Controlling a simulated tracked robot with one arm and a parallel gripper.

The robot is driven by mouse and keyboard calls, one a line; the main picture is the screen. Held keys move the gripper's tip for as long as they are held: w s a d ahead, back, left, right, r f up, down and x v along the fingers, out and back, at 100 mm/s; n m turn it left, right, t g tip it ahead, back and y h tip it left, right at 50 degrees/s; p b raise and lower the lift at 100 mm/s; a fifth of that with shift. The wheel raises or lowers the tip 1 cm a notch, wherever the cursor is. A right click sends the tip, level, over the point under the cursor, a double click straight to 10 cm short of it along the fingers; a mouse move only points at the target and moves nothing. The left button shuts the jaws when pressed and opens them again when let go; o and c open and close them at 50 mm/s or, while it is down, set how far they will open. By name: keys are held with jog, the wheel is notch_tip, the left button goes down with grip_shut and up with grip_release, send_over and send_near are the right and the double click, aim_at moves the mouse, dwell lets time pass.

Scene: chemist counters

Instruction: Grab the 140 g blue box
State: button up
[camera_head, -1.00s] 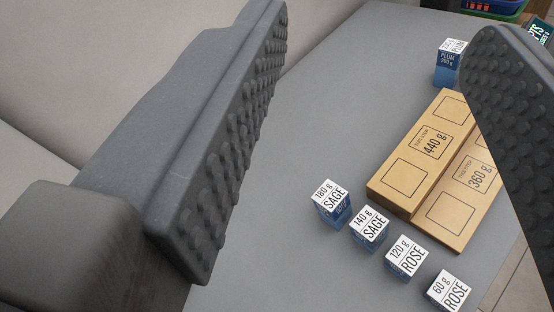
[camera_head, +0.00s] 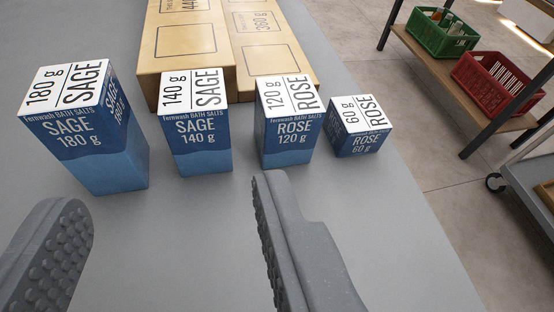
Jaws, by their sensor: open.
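The 140 g blue box (camera_head: 197,145), marked SAGE with a white top, stands upright on the grey counter, second from the left in a row. My gripper (camera_head: 170,215) is open and empty, its two ridged fingers low in the view. The 140 g box lies ahead of the gap between the fingers, and neither finger appears to touch it. The 180 g SAGE box (camera_head: 98,158) stands to its left, the 120 g ROSE box (camera_head: 287,142) to its right, close to the right fingertip in the picture. The small 60 g ROSE box (camera_head: 357,141) is farther right.
Two wooden blocks lie behind the row, one marked 440 (camera_head: 184,68) and one marked 360 g (camera_head: 262,55). The grey counter (camera_head: 400,240) is bare in front and ends at right. Beyond it are a shelf with green (camera_head: 440,35) and red (camera_head: 495,82) crates and a trolley.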

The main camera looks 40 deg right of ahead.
aim_at(191, 112)
jog(key=b+x, duration=0.1)
jog(key=x, duration=0.7)
jog(key=shift+w+f, duration=0.1)
jog(key=b+x, duration=0.1)
jog(key=x, duration=0.3)
jog(key=shift+w+d+f, duration=0.15)
jog(key=shift+d, duration=0.1)
jog(key=shift+w+d, duration=0.1)
jog(key=shift+w, duration=0.3)
jog(key=c, duration=0.8)
